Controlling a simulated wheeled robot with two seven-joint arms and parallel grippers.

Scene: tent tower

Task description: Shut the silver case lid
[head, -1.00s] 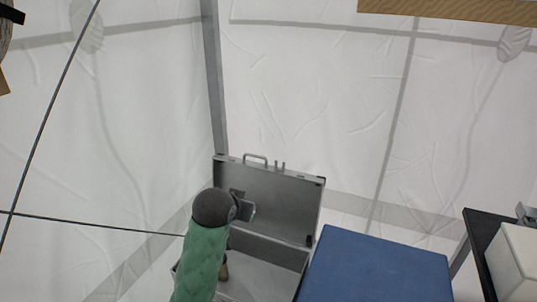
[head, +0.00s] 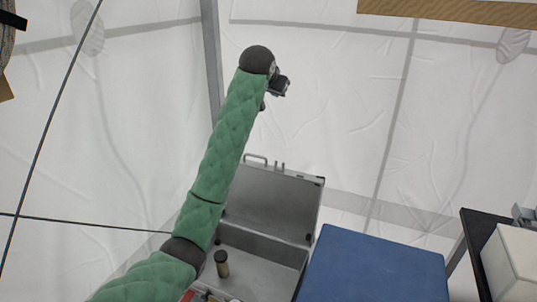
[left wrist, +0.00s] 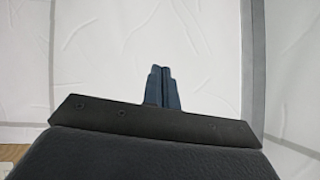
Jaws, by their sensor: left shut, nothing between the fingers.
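The silver case stands open in the lower middle of the head view. Its lid (head: 268,203) is upright, with a handle (head: 256,158) on its top edge. The case base (head: 262,262) holds a small dark-topped cylinder (head: 222,264) and other items partly hidden by my left arm. My left gripper (head: 280,85) is above and behind the lid's top edge in the picture, apart from it. In the left wrist view its fingers (left wrist: 162,87) are together and empty, with only white tent wall beyond. My right gripper is not in view.
A blue box (head: 375,265) stands close to the right of the case. A black-edged stand with a white box (head: 515,262) is at the far right. A grey tent pole (head: 214,60) rises behind. A dark cord (head: 90,225) crosses the left.

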